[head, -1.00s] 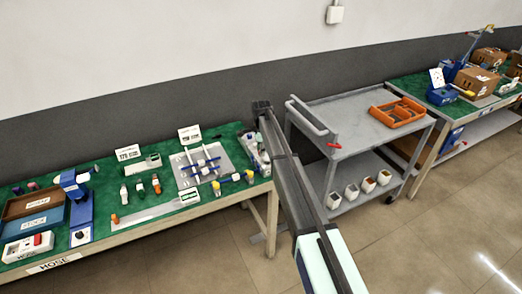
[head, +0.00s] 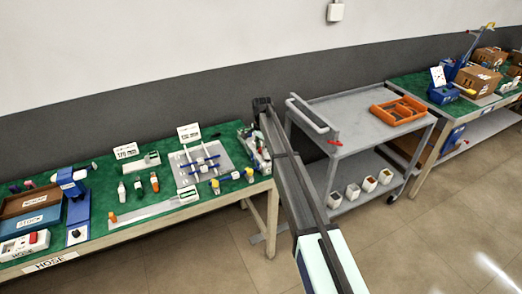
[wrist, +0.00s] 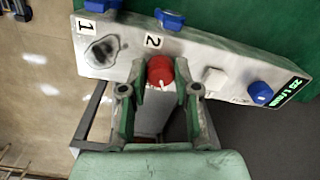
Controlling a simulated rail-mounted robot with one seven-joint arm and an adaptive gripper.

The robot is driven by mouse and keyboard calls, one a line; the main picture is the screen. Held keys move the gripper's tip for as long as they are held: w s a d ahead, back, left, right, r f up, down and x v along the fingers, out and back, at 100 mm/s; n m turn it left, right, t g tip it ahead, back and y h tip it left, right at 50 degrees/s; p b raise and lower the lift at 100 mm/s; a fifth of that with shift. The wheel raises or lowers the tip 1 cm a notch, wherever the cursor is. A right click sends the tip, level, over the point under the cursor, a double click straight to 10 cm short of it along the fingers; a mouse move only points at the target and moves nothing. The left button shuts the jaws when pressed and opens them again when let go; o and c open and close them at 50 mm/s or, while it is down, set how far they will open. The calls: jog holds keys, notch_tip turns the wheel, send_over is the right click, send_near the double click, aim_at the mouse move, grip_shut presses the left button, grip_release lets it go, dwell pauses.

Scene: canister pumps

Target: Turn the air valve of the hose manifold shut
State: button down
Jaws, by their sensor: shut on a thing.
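In the wrist view a light grey, worn block, which I take for the hose manifold (wrist: 205,58), lies across the top. It carries labels 1 and 2, blue fittings (wrist: 170,18) on its far edge, a blue knob (wrist: 260,93) and a green-lit readout at its right end. A round red knob (wrist: 160,71) with a small white mark sits near its middle. My gripper (wrist: 159,90) has one green-padded finger on each side of the red knob and is shut on it. The exact contact is hard to see. In the head view my arm partly hides this spot.
A green bench (head: 120,228) holds bottles, a grey plate with pipes (head: 213,150), cards and a blue device (head: 76,205). A grey cart (head: 355,118) with an orange tray (head: 398,112) stands right of my arm. Floor in front is clear.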

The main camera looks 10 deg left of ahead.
jog(key=n+b, duration=0.2)
jog(key=n, duration=0.4)
jog(key=shift+f+n, duration=0.15)
jog(key=shift+n, duration=0.15)
jog(key=n+b, duration=0.1)
jog(key=n, duration=0.5)
jog(key=shift+d, duration=0.1)
jog(key=shift+n, duration=0.3)
jog(key=c, duration=0.8)
grip_release()
jog(key=shift+c, duration=0.2)
notch_tip(320, 180, up, 12)
